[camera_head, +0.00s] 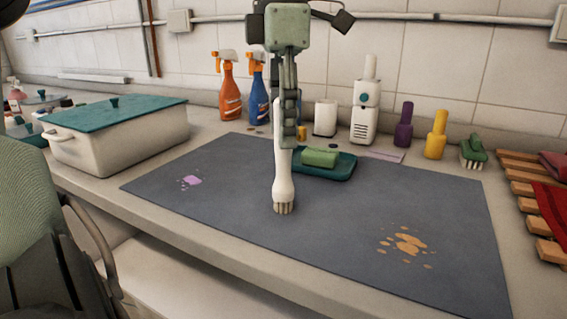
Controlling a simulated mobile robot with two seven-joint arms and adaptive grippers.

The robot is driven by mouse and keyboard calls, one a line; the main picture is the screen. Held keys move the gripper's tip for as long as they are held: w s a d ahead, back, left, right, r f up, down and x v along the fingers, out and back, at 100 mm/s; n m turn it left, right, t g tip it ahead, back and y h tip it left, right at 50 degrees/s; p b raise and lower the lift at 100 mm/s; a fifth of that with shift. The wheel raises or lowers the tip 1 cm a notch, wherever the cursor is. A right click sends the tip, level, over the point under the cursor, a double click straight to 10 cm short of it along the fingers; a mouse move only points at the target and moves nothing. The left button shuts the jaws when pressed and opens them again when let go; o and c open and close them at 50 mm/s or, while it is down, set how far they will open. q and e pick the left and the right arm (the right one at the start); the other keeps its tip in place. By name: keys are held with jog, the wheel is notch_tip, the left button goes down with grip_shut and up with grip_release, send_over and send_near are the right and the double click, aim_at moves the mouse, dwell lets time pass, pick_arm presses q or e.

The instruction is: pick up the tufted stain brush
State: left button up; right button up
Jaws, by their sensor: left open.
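A white brush (284,185) with a long handle and a short tufted end stands upright, tufts down, on the grey mat (230,240). My left gripper (288,138) comes down from above at the handle, seen edge-on. It is open. Its fingers overlap the upper handle in the picture, and I cannot tell whether they touch it. The far finger is hidden. My right gripper is not in view.
A green tray (335,171) with a green sponge (320,157) lies just behind the brush. Spray bottles, other bottles and a green scrub brush (473,151) line the back. A lidded white bin (115,140) stands left, a wooden rack (530,195) right. The mat's front is open, with stains.

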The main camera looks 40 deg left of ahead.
pick_arm(q)
grip_shut()
jog(key=shift+r, duration=0.15)
